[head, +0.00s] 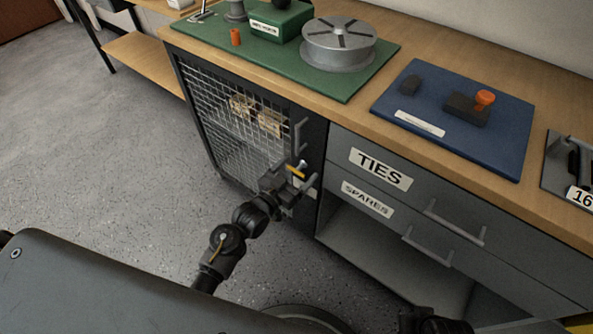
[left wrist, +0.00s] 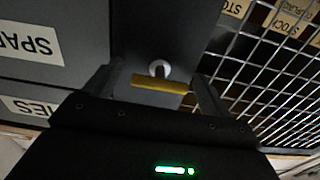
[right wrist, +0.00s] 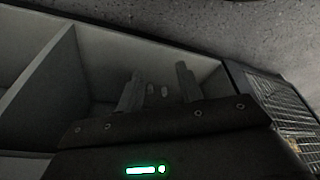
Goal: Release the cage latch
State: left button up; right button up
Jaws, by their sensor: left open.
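The cage latch is a yellow bar (head: 297,171) with a round silver pivot, on the dark frame beside the mesh cage door (head: 232,125). In the left wrist view the yellow bar (left wrist: 160,84) lies crosswise between my fingers, under the silver pivot (left wrist: 159,68). My left gripper (head: 300,178) is open, its fingers on either side of the bar; I cannot tell whether they touch it. The door looks closed. My right gripper (right wrist: 159,72) has its fingers apart and nothing clear between them, facing the open lower shelf area.
A grey door handle (head: 299,134) stands out above the latch. Drawers labelled TIES (head: 381,169) and SPARES (head: 367,198), with bar handles, are to the right. The wooden bench top carries a green mat (head: 345,91) and a blue mat (head: 510,150). The floor at left is clear.

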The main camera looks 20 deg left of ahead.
pick_arm(q)
jog(key=v, duration=1.1)
jog(key=shift+p, duration=0.45)
pick_arm(e)
jog(key=shift+x, duration=1)
pick_arm(q)
jog(key=shift+w+d, duration=0.1)
pick_arm(e)
jog(key=shift+s, duration=0.25)
